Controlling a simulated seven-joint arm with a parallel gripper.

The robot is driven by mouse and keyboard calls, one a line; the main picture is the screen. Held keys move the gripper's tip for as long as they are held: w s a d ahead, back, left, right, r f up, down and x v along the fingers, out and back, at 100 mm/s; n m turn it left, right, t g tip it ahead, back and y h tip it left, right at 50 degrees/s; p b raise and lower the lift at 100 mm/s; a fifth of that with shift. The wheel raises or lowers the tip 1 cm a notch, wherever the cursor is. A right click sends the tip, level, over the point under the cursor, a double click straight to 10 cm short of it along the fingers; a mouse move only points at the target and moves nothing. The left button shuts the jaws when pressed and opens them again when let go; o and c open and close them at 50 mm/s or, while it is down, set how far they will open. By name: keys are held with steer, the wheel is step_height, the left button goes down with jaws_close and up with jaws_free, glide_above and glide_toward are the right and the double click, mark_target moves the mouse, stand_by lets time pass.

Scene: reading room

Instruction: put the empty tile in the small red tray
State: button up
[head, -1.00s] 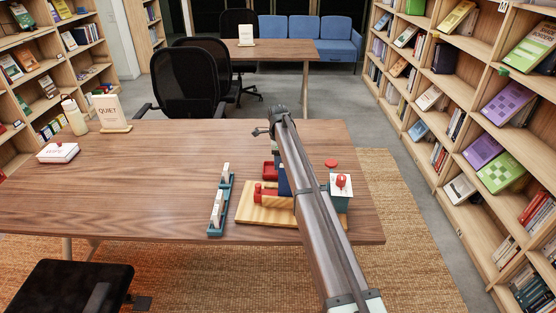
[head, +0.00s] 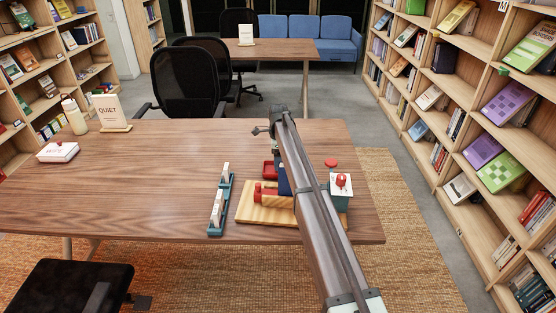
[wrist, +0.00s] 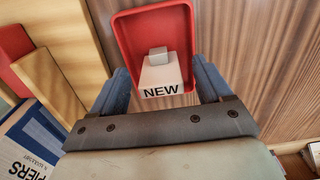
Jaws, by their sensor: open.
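The small red tray (wrist: 125,45) lies under my gripper (wrist: 160,74) in the wrist view; it also shows in the head view (head: 269,171), left of my arm. A white tile with a grey raised block on top, marked "NEW" (wrist: 163,78), sits inside the tray. My gripper is open; its blue fingers stand on either side of the tile, with gaps to both.
A pale wooden board (head: 250,217) with red parts (head: 268,193) lies near the tray. A teal box with a white top and red knob (head: 341,182) stands right of my arm, a red disc (head: 331,163) behind it. The table's left half is mostly clear.

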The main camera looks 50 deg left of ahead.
step_height(320, 180, up, 12)
stand_by(0.5)
steer(key=shift+f, duration=0.1)
